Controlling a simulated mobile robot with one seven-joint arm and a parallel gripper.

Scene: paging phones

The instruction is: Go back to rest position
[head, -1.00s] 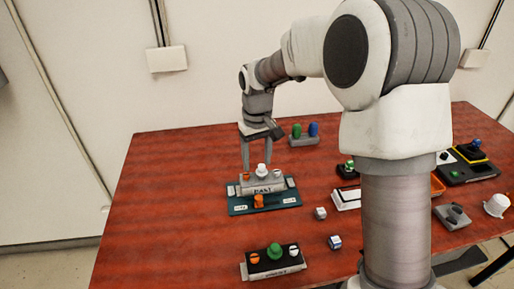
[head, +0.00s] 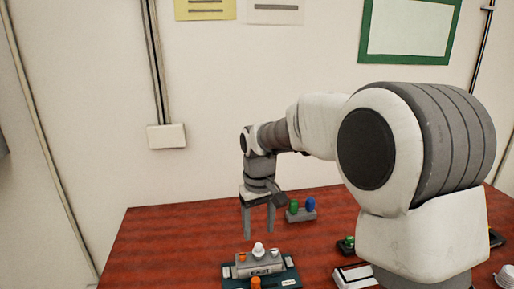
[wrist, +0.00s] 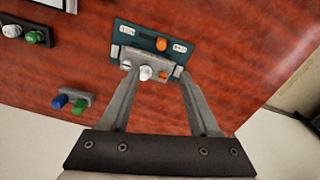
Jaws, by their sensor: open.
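My gripper (head: 258,220) is open and empty, pointing down above the red table (head: 170,240). In the head view it hangs above and behind the grey block with white and orange knobs (head: 262,265) on a dark teal board (head: 288,277). In the wrist view the open fingers (wrist: 152,90) frame the near part of this block (wrist: 150,66), with the teal board (wrist: 128,32) beyond. Nothing is between the fingers in the head view. My arm covers the right part of the table.
A grey holder with green and blue pegs (head: 301,213) stands close to the right of my gripper. A white and dark item (head: 352,276) and a white cup (head: 505,277) are farther right. The wall rises behind the table. The left of the table is clear.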

